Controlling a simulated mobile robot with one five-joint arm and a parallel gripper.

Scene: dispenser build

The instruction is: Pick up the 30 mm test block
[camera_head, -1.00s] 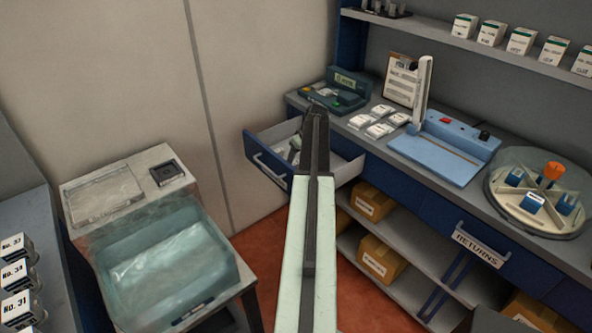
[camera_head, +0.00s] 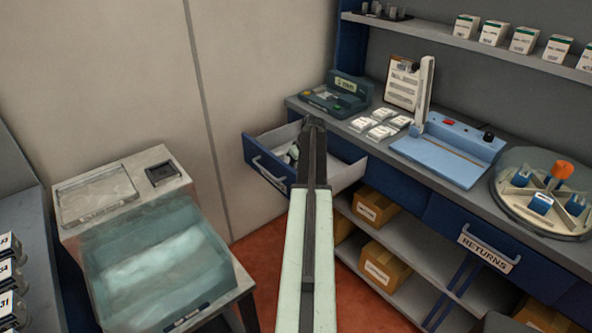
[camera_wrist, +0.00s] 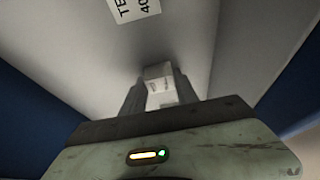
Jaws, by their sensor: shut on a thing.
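In the wrist view a small pale block (camera_wrist: 158,72) sits between the two dark fingers of my gripper (camera_wrist: 159,84), which is shut on it. I take it to be the 30 mm test block; the marking on it is too small to read. In the head view my arm reaches over the open drawer (camera_head: 275,183), and the arm hides part of its inside and the held block. A white label (camera_wrist: 134,9) with cut-off text, "TE" and "40", shows at the top of the wrist view.
The counter above holds a green device (camera_head: 337,95), white packs (camera_head: 381,132), a blue device (camera_head: 447,157) and a round carousel (camera_head: 545,207). A clear-fronted bin (camera_head: 165,265) stands at left.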

